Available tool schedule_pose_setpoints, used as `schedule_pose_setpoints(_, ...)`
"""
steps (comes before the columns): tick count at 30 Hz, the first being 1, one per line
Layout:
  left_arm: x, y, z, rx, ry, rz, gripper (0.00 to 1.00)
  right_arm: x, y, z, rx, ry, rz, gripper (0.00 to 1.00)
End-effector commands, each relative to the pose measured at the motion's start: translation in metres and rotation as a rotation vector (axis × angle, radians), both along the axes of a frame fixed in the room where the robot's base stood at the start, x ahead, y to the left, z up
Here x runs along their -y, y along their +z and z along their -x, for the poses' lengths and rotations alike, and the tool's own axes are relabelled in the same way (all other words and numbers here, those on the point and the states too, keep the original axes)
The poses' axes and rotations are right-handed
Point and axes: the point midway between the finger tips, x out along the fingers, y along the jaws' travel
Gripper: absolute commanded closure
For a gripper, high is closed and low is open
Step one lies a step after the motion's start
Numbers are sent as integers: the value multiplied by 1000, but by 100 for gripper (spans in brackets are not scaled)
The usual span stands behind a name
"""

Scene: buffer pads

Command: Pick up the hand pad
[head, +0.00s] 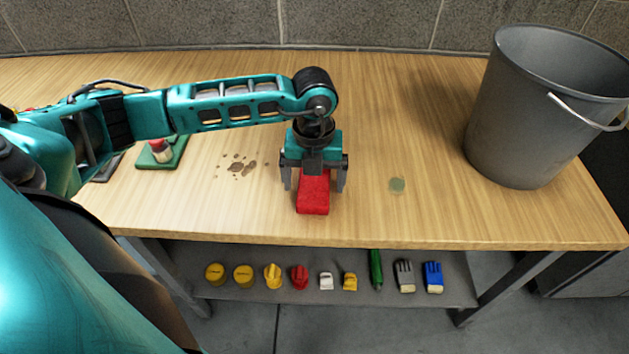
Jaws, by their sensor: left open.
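A red block-like pad (313,196), likely the hand pad, lies on the wooden table near its front edge. My left gripper (314,182) points down over it, with one finger on each side of the pad. The gripper is open. Its body hides the far end of the pad, and I cannot tell whether the fingers touch its sides. My right gripper is not in view.
A large grey bucket (535,110) stands at the table's right. A green pad with a red and white item (162,152) lies at left. Brown stains (240,165) and a greenish spot (397,185) mark the tabletop (420,120). A lower shelf holds several small items, including blue gloves (433,275).

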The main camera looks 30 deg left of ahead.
Motion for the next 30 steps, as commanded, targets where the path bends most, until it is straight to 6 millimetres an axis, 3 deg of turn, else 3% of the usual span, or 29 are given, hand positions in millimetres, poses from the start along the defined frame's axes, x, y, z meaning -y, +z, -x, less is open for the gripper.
schedule_pose_setpoints(7,0,-1,0,1,-1,1,6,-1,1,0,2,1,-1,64)
schedule_pose_setpoints(25,0,-1,0,1,-1,1,64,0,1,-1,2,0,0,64)
schedule_pose_setpoints(30,0,-1,0,1,-1,1,64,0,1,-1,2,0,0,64)
